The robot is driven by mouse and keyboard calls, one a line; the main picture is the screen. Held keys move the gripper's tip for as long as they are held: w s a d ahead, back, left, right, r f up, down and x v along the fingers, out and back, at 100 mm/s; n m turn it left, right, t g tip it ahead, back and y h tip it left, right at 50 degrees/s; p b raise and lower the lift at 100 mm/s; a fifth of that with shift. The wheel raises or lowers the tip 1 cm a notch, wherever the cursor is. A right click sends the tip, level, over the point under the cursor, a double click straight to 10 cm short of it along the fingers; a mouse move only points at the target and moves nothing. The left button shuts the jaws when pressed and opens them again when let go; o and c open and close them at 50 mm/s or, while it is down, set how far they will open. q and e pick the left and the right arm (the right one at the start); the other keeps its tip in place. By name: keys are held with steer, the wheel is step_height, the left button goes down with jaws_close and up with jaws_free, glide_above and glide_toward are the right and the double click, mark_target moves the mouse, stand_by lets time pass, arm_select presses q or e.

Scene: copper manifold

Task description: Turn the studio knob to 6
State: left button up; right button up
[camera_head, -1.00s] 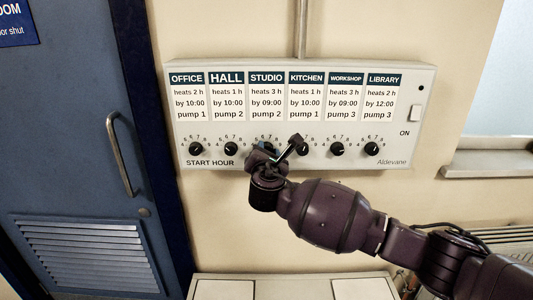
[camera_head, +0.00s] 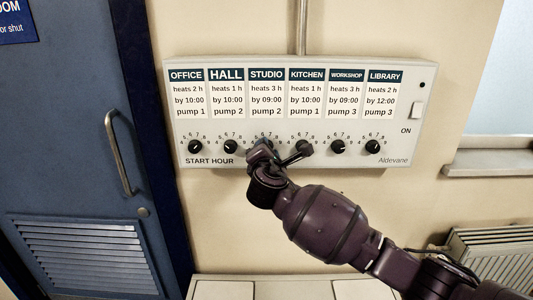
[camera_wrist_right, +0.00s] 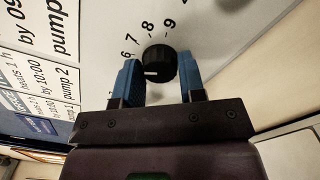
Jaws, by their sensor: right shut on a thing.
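The studio knob is the third from the left, under the STUDIO label (camera_head: 266,75); in the head view my right gripper (camera_head: 268,147) mostly hides it. In the right wrist view the round black knob (camera_wrist_right: 160,60) sits between the two blue fingers of my right gripper (camera_wrist_right: 161,82), which is shut on it. A short white mark on the knob points left in that view, towards the left finger. The numbers 6 to 9 show around the knob; lower ones are hidden by the finger, so I cannot read the exact setting. My left gripper is not in view.
The white control panel (camera_head: 425,85) hangs on a cream wall. The hall knob (camera_head: 231,147) and kitchen knob (camera_head: 304,147) are close on either side. A blue door (camera_head: 80,130) with a handle stands left; a radiator (camera_head: 490,250) is low on the right.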

steer(key=shift+m, duration=0.6)
steer(key=o, duration=0.9)
steer(key=shift+o, duration=0.2)
steer(key=shift+s, duration=0.1)
steer(key=s, duration=1)
steer(key=shift+s+b, duration=0.3)
steer(key=shift+b, duration=0.1)
